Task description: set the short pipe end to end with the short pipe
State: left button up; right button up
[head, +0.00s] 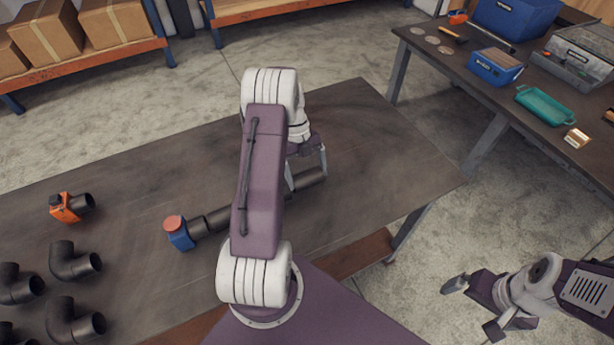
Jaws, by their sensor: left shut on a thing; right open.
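My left gripper (307,170) is shut on a dark short pipe (312,178) at the right end of a row lying on the table. Another dark short pipe (218,219) shows left of my arm, beside a blue fitting with a red cap (180,235). My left arm covers the middle of the row, so I cannot tell whether the two pipes touch or what lies between them. My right gripper (476,306) is open and empty, off the table's right side above the floor.
Several black elbow pipes (75,262) and an orange fitting (65,208) stand on the left of the table (385,150). The table's right part is clear. A second table (430,72) with blue boxes and a teal tray (545,104) is at the upper right.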

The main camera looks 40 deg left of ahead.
pick_arm(q)
jog(key=shift+w+a+f, duration=0.1)
jog(key=shift+a+f, duration=0.05)
jog(key=shift+f, duration=0.8)
